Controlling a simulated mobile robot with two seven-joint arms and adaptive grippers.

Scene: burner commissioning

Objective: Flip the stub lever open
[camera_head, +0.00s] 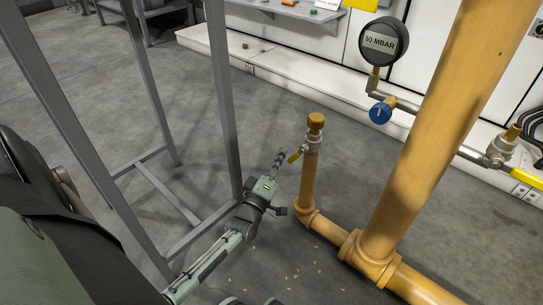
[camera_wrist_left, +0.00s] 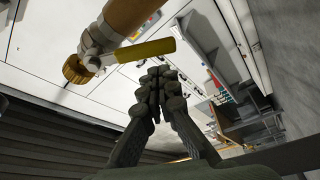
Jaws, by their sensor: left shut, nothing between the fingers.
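The stub is a short upright yellow pipe (camera_head: 309,180) with a metal valve (camera_head: 311,143) and a brass-coloured cap (camera_head: 316,121) on top. Its yellow stub lever (camera_head: 295,156) sticks out to the lower left, angled away from the pipe. In the left wrist view the lever (camera_wrist_left: 147,50) points right from the valve, with the cap (camera_wrist_left: 77,69) at left. My left gripper (camera_head: 281,156) is shut and empty, its fingertips just left of the lever's end. In the wrist view the fingertips (camera_wrist_left: 160,78) lie just below the lever; I cannot tell if they touch. My right gripper is not in view.
A thick yellow pipe (camera_head: 425,130) rises right of the stub. A gauge (camera_head: 382,42) marked 50 MBAR and a blue knob (camera_head: 380,112) stand behind. Open floor (camera_head: 262,120) lies behind the stub.

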